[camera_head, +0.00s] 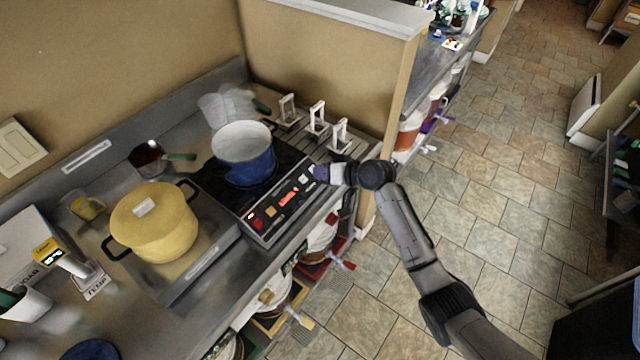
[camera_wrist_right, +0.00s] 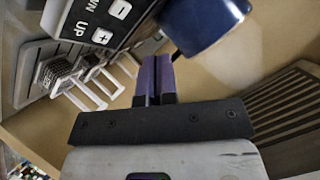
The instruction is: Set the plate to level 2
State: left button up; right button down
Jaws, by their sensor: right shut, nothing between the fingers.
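The hot plate (camera_head: 222,197) is a black cooktop with a slanted control panel on its front edge. The panel holds a red button (camera_head: 255,221), an orange button (camera_head: 271,211), a lit red display (camera_head: 289,197) and pale buttons (camera_head: 306,179) at its right end. The digits are too small to read. In the right wrist view the plus button (camera_wrist_right: 102,36), marked UP, and the minus button (camera_wrist_right: 121,9) show. My right gripper (camera_head: 318,173) is shut and empty, by the panel's right end. Its purple fingertips (camera_wrist_right: 157,62) appear beside the plus button; contact cannot be told. My left gripper is out of view.
A blue pot (camera_head: 246,160) stands on the hot plate, seen as a blue shape (camera_wrist_right: 208,25) in the wrist view. A yellow pot (camera_head: 165,235) stands to its left. White upright holders (camera_head: 318,118) stand behind my right gripper. The tiled floor (camera_head: 480,200) is open.

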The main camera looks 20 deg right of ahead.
aim_at(303, 179)
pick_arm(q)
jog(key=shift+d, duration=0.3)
pick_arm(e)
jog(key=r+t, duration=0.1)
jog(key=w+r+m+t, duration=0.1)
jog(key=shift+w+d+m+t, duration=0.25)
jog(key=shift+d+m+t, duration=0.05)
jog(key=shift+d, duration=0.1)
jog(key=shift+y, duration=0.3)
